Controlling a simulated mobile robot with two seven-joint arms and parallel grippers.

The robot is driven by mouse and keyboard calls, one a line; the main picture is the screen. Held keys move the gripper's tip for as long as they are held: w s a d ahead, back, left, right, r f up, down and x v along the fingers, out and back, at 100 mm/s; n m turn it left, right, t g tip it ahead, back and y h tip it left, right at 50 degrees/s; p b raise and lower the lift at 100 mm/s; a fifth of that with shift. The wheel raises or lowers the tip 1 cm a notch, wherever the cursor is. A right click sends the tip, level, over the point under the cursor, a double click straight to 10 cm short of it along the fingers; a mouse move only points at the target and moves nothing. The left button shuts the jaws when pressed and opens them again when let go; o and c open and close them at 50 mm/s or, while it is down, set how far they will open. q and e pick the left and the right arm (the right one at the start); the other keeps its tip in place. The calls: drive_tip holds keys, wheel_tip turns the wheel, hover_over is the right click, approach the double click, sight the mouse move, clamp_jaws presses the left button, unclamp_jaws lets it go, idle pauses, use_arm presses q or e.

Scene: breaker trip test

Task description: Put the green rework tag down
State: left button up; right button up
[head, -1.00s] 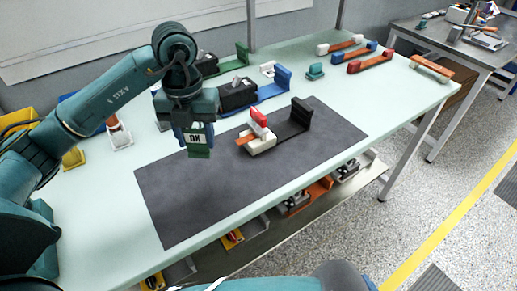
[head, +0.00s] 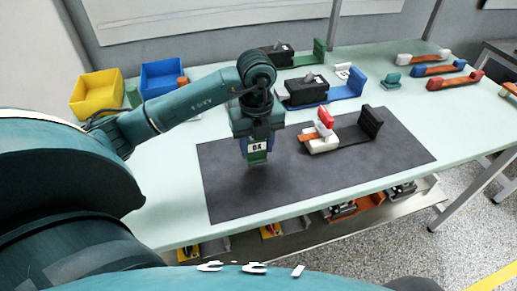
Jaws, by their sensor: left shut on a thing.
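My left gripper (head: 257,139) points down over the left part of the dark grey mat (head: 235,200). The jaws partly hide the tag's upper part. The tag hangs upright, seemingly a little above the mat, with a dark shadow below it; the exact gap is hard to tell. To its right on the mat stands a breaker fixture with a white block (head: 322,145), a red piece (head: 326,117) and a black end stop (head: 371,122). My right gripper is out of view.
A yellow bin (head: 97,95) and a blue bin (head: 162,76) stand at the back left. Black units on blue (head: 345,90) and green (head: 318,55) holders stand behind the mat. Several coloured handles, including a red one (head: 440,83), lie at the right. The mat's front left is clear.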

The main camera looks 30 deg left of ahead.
use_arm(q)
wheel_tip(320, 180, down, 2)
drive_tip(key=shift+f, duration=0.1)
drive_tip(key=shift+f, duration=0.15)
drive_tip(key=o, duration=1)
